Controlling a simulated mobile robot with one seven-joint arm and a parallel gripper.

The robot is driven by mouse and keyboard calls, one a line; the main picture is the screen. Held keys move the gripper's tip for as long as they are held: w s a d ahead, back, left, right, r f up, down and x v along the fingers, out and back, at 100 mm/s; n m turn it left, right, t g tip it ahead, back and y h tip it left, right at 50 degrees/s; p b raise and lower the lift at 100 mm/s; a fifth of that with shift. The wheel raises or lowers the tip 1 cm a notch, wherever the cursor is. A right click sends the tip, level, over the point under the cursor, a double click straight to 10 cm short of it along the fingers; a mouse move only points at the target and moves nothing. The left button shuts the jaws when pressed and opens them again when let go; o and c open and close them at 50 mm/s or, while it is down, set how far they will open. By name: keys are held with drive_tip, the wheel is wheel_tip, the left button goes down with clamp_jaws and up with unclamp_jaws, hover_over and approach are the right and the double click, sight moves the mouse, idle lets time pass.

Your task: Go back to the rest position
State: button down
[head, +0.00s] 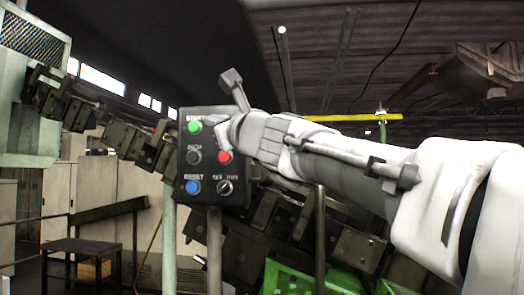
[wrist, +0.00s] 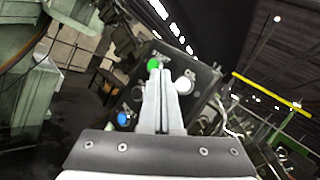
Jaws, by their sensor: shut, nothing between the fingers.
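My gripper (wrist: 167,72) is shut and empty in the wrist view, its two pale fingers together and pointing at a dark control panel (wrist: 205,78). The fingertips overlap the panel just beside its green button (wrist: 154,63); I cannot tell whether they touch it. In the head view my arm reaches in from the right, and its end covers the upper right of the panel (head: 208,172). The panel there shows the green start button (head: 194,127), a black button (head: 193,157), a red button (head: 224,157), a blue reset button (head: 193,187) and a selector knob (head: 225,187). The fingers are hardly visible there.
The panel stands on a grey post (head: 214,245). A dark chain-like conveyor (head: 95,118) runs behind it, with a pale green machine (head: 25,110) at left. Bright green parts (head: 290,280) lie low under my arm. A small dark table (head: 82,246) stands at lower left.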

drive_tip(key=s+d+f+n+g+h, duration=0.1)
drive_tip(key=s+d+f+n+g, duration=0.15)
drive_tip(key=f+n, duration=0.4)
drive_tip(key=s+d+f+n+g+h, duration=0.2)
drive_tip(key=s+f+n, duration=0.1)
drive_tip(key=f, duration=0.6)
drive_tip(key=s+d+f+n+g+h, duration=0.1)
drive_tip(key=s+d+f+n+g, duration=0.15)
drive_tip(key=f+n, duration=0.4)
drive_tip(key=s+d+f+n+g+h, duration=0.1)
drive_tip(key=s+d+f+n+h, duration=0.1)
drive_tip(key=s+d+f, duration=0.3)
drive_tip(key=s+d+f+n+g+h, duration=0.2)
drive_tip(key=s+d+f, duration=0.4)
drive_tip(key=f, duration=0.7)
drive_tip(key=s+d+f+n+g+h, duration=0.2)
drive_tip(key=s+d+f+n+h, duration=0.1)
drive_tip(key=f, duration=0.6)
drive_tip(key=s+d+h, duration=0.1)
drive_tip(key=s+d, duration=0.1)
drive_tip(key=d, duration=0.1)
drive_tip(key=shift+s, duration=0.25)
